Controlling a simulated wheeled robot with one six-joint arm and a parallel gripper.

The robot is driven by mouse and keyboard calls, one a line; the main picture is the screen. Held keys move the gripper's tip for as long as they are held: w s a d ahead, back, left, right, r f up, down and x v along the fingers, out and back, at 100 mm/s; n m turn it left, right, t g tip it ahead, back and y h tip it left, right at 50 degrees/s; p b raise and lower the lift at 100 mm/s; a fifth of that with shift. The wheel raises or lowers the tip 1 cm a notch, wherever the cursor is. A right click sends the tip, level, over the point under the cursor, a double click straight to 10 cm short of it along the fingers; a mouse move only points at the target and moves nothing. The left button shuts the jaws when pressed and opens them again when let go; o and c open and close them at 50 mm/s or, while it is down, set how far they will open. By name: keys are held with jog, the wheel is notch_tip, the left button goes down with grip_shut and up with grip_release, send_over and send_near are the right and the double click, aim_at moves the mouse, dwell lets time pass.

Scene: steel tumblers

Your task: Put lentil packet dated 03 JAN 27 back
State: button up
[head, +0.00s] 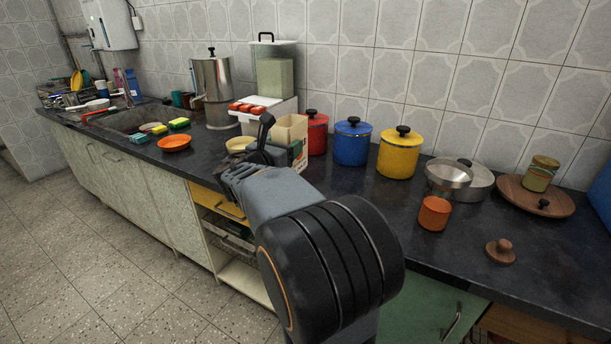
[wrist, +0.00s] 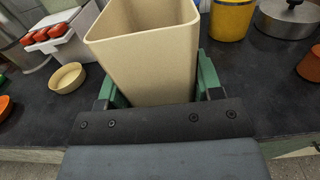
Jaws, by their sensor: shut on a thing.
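My gripper (wrist: 158,88) is shut on a beige open-topped container (wrist: 150,50), with a green finger on either side of it. The visible inside of the container is plain, and its bottom is hidden. The container also shows in the head view (head: 290,129), over the counter beyond my wrist. I cannot tell whether its base touches the counter. My gripper in the head view (head: 285,153) is partly hidden by my arm. No packet with a readable date shows in either view.
Red (head: 316,135), blue (head: 352,143) and yellow (head: 398,157) canisters stand right of the container. A white box with red-orange tops (head: 262,117) and a shallow beige bowl (wrist: 68,77) are to its left. The dark counter (head: 385,215) is clear in front of the canisters.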

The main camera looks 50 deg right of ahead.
aim_at(302, 154)
jog(key=d+f, duration=0.1)
jog(key=d, duration=0.1)
jog(key=w+d+f, duration=0.1)
jog(key=d, duration=0.1)
jog(key=w+d+f+b, duration=0.1)
jog(key=d, duration=0.1)
jog(key=shift+d+f, duration=0.3)
jog(key=shift+w+d+f+b, duration=0.35)
jog(key=shift+d+f, duration=0.3)
jog(key=shift+f, duration=0.7)
jog(key=shift+w+d+f+b, duration=0.1)
jog(key=shift+d+f+b, duration=0.5)
jog(key=shift+f, duration=0.8)
jog(key=shift+w+d+f+b, duration=0.3)
jog(key=shift+d+f, duration=0.45)
jog(key=shift+f, duration=0.6)
jog(key=shift+f, duration=0.15)
jog(key=o, duration=1.1)
jog(key=shift+o, duration=0.2)
